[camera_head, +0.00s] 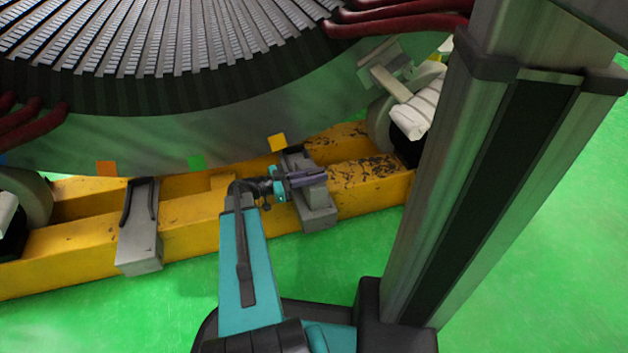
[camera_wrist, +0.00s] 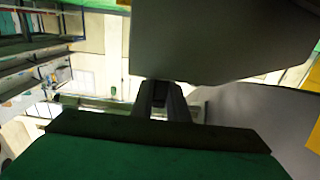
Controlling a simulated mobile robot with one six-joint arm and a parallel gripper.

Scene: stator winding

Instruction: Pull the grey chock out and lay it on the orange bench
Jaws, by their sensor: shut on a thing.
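A grey chock (camera_head: 318,212) sits over the yellow beam, below the large stator and to the right of the picture's middle. My gripper (camera_head: 306,180) is at its upper part and shut on it. The chock looks upright and still rests at the beam; I cannot tell whether it is clear of the stator. In the wrist view my gripper's fingers (camera_wrist: 165,98) show small and dark, reaching to a large grey surface above that I cannot identify for sure. I see no orange bench in either view.
The stator (camera_head: 240,125) rises just behind. A second grey chock (camera_head: 142,238) stands on the yellow beam (camera_head: 70,248) to the left. Grey rollers (camera_head: 384,122) flank the beam. Small coloured tags hang along the stator's lower rim. The green floor (camera_head: 330,265) in front is clear.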

